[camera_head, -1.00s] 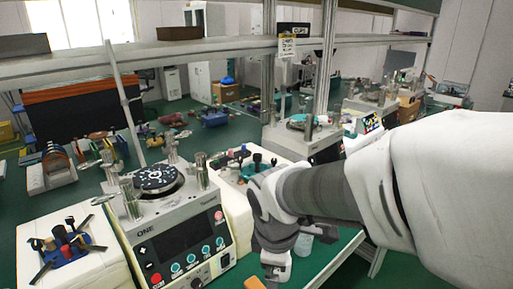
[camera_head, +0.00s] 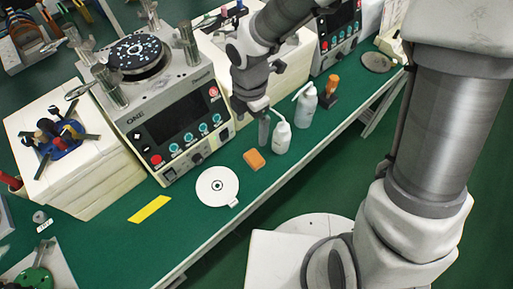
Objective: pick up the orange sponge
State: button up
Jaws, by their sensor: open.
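The orange sponge (camera_head: 254,159) is a small block lying flat on the green bench top, near the front edge. My gripper (camera_head: 252,119) is above and behind it in the picture, apart from it and pointing down. Its jaws are open, and I see nothing held between them. The lower end of the gripper is small and partly merges with the grey objects around it. The sponge is in full view.
Two white bottles (camera_head: 282,137) stand just right of the sponge, close to my gripper. A white disc (camera_head: 217,186) and a yellow strip (camera_head: 150,209) lie to the left. A lapping machine (camera_head: 170,130) stands behind. The bench front is otherwise fairly clear.

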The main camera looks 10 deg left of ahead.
jog(key=b, duration=0.2)
send_over(254, 157)
jog(key=f, duration=1)
jog(key=shift+a, duration=0.25)
jog(key=shift+d+f+b, duration=0.15)
jog(key=shift+f+b, duration=0.3)
jog(key=shift+f, duration=0.9)
jog(key=shift+d+f+b, duration=0.15)
jog(key=shift+f+b, duration=0.25)
jog(key=shift+f, duration=0.95)
jog(key=c, duration=1.2)
jog(key=shift+r, duration=0.15)
notch_tip(254, 157, up, 5)
jog(key=shift+w+f+p, duration=0.1)
jog(key=shift+f+p, duration=0.05)
jog(key=shift+p, duration=0.65)
jog(key=d+r+p, duration=0.1)
jog(key=d+r, duration=0.1)
jog(key=d, duration=0.1)
jog(key=s+d+r+p, duration=0.1)
jog(key=d+r, duration=0.1)
jog(key=d, duration=0.2)
jog(key=s+d+r+p, duration=0.1)
jog(key=d+r, duration=0.1)
jog(key=d, duration=0.2)
jog(key=shift+s+d, duration=0.2)
jog(key=shift+s, duration=0.05)
